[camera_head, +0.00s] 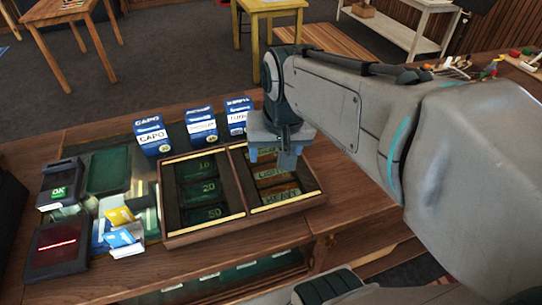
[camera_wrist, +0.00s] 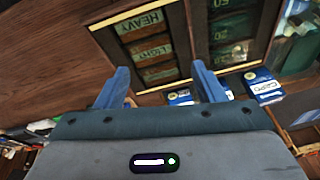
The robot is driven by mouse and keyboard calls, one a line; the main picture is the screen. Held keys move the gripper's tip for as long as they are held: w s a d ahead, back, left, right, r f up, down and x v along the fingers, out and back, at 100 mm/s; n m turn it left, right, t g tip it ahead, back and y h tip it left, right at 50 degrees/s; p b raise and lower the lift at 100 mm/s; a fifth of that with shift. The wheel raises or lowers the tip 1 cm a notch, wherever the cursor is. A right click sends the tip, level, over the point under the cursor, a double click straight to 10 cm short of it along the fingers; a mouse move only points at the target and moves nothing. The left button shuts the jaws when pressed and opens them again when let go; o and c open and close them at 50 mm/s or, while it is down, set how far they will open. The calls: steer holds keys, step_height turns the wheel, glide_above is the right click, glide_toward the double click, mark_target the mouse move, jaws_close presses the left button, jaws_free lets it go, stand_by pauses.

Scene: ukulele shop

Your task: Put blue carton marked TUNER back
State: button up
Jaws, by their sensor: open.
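The blue-and-white carton whose label seems to read TUNER (camera_head: 238,116) stands upright at the right end of a row of cartons behind the divided tray; its right side is close to my arm. My gripper (camera_head: 273,158) is open and empty, pointing down above the right half of the tray. In the wrist view the fingers of my gripper (camera_wrist: 160,84) are apart, with the tray and dark counter beyond them. The right-end carton (camera_wrist: 180,97) shows partly there, between the fingers in the picture and not held.
A CAPO carton (camera_head: 152,136) and another blue carton (camera_head: 201,126) stand left of it. The wooden tray (camera_head: 204,236) has compartments marked 10, 20, 50, LIGHT and HEAVY. A card terminal (camera_head: 60,186), a dark device (camera_head: 58,248) and loose cards (camera_head: 120,238) lie left.

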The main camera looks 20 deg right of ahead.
steer(key=s+f+n, duration=0.2)
steer(key=s+f, duration=0.1)
steer(key=s, duration=0.2)
steer(key=shift+n, duration=0.3)
steer(key=shift+s+f, duration=0.1)
